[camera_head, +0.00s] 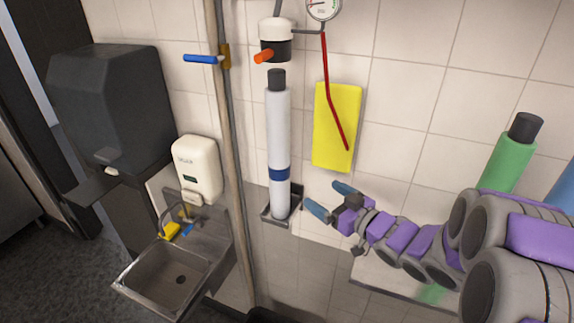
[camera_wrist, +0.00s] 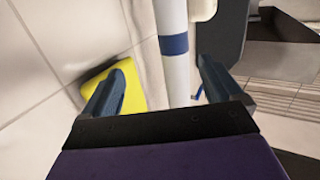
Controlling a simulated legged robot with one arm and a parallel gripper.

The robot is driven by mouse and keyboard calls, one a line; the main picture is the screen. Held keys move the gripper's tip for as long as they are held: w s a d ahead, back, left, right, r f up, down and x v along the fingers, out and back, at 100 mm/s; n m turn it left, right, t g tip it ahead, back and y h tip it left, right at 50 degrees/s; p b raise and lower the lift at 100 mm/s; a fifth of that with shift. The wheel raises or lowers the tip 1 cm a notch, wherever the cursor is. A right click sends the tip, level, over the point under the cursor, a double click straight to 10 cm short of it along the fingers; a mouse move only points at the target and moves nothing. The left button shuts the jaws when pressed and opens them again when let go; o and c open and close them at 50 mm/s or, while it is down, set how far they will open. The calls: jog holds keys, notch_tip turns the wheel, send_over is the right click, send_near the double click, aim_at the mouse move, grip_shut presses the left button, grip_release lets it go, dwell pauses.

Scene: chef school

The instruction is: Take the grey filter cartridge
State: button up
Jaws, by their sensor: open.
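The grey filter cartridge (camera_head: 279,140) is a tall, light grey cylinder with a black top and a blue band. It stands upright in a small metal holder (camera_head: 282,204) against the tiled wall, below a black-and-white filter head (camera_head: 275,40) with an orange lever. My gripper (camera_head: 328,199) is open just to the right of the cartridge's lower part, apart from it. In the wrist view, the cartridge (camera_wrist: 176,75) with its blue band shows beyond and between the two open fingers (camera_wrist: 165,88). Nothing is between the fingers themselves, as far as I can tell.
A yellow sign (camera_head: 337,127) and a red hose (camera_head: 326,70) are on the wall to the right. A vertical pipe (camera_head: 228,130) with a blue lever (camera_head: 201,59) runs left of the cartridge. A sink (camera_head: 180,275) and soap dispenser (camera_head: 197,168) are farther left. A green cylinder (camera_head: 508,158) stands right.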

aim_at(286, 172)
jog(key=shift+y, duration=0.7)
jog(key=x, duration=0.8)
jog(key=s+r+p+x, duration=0.1)
jog(key=x, duration=0.3)
jog(key=shift+w+a, duration=0.35)
jog(key=shift+a, duration=0.35)
jog(key=shift+w+a+f, duration=0.1)
jog(key=shift+w+a, duration=0.1)
jog(key=shift+a, duration=0.25)
jog(key=x, duration=0.3)
jog(key=shift+w+f, duration=0.15)
jog(key=shift+f, duration=0.2)
jog(key=shift+w+a, duration=0.4)
jog(key=shift+a, duration=0.1)
grip_shut()
